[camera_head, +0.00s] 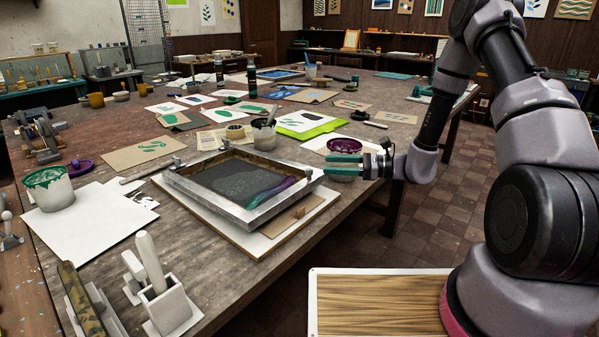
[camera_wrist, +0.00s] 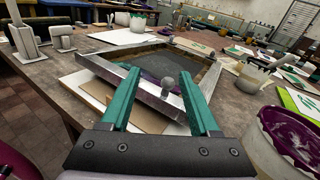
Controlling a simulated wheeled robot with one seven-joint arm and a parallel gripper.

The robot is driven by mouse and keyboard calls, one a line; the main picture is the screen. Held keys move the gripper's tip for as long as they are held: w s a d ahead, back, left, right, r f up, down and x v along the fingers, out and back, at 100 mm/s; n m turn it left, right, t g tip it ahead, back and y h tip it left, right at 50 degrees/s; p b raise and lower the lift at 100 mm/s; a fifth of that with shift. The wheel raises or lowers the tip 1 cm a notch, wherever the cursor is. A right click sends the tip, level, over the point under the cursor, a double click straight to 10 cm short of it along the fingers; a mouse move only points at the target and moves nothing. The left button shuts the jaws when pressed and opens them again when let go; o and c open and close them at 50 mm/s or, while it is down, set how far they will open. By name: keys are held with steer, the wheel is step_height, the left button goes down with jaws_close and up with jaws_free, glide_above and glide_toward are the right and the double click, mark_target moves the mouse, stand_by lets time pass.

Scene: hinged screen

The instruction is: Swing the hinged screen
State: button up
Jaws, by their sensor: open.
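The hinged screen (camera_head: 205,205) is a metal frame with dark mesh and a purple-and-teal ink streak on it. It lies low and nearly flat over a pale baseboard (camera_head: 268,243) on the table. A small round knob (camera_head: 307,175) stands on its right-hand edge. My gripper (camera_head: 333,165) is just right of that knob. In the wrist view its two teal fingers (camera_wrist: 159,82) are spread and empty, pointing at the frame's near rail (camera_wrist: 113,74). The knob (camera_wrist: 168,85) shows between the fingertips, which look close to it; contact cannot be told.
A white tub with purple ink (camera_head: 330,146) stands beside my gripper, and also shows in the wrist view (camera_wrist: 285,140). A green-ink bucket (camera_head: 48,188) stands at left. Prints and jars crowd the table behind.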

mark_target(300, 171)
step_height(300, 171, down, 4)
steer(key=w+f+m+t, duration=0.1)
steer(key=m+t, duration=0.1)
steer(key=m, duration=0.1)
steer(key=shift+t, duration=0.3)
steer(key=x, duration=1)
steer(key=shift+w+a+r, duration=0.2)
steer(key=shift+a+r, duration=0.1)
jaws_close()
stand_by(0.5)
